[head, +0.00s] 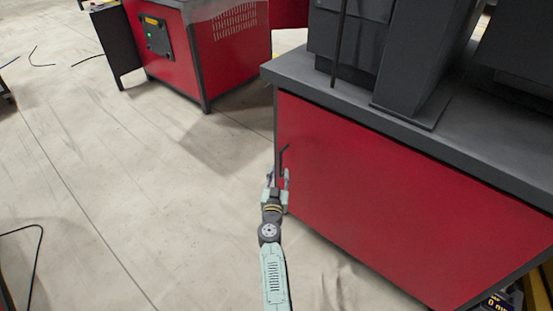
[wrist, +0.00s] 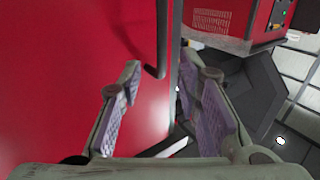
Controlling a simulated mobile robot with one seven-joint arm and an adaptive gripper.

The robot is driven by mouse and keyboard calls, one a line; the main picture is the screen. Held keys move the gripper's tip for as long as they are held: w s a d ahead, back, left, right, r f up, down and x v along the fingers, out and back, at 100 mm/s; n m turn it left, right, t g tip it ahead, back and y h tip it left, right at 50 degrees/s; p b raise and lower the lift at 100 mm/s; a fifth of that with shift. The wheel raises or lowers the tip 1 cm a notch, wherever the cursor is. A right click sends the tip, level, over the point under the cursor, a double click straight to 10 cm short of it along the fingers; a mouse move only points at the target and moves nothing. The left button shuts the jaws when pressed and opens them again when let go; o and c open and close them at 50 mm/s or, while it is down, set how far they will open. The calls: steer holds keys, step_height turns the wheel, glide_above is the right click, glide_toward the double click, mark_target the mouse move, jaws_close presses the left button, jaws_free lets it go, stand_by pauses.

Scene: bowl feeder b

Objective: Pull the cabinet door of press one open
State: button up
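The red cabinet door (head: 390,200) fills the front of the dark-topped press at right in the head view and looks shut, flush with its frame. Its dark bar handle (head: 283,158) is near the door's left edge. My gripper (head: 277,178) is just below the handle, close to the door's left edge. In the wrist view, the door (wrist: 60,80) fills the left side, and the handle (wrist: 162,35) hangs ahead, in line with the gap between the fingers. My gripper (wrist: 162,78) is open with nothing visibly held. Contact between fingers and handle cannot be told.
Another red machine (head: 180,50) with a dark side panel stands at the back left. Thin black cables lie on the floor at far left. The concrete floor (head: 130,200) left of the door is clear. A yellow object (head: 538,292) is at the lower right.

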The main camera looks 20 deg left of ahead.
mark_target(280, 160)
steer(key=b+x, duration=0.2)
steer(key=x, duration=0.6)
jaws_close()
stand_by(0.7)
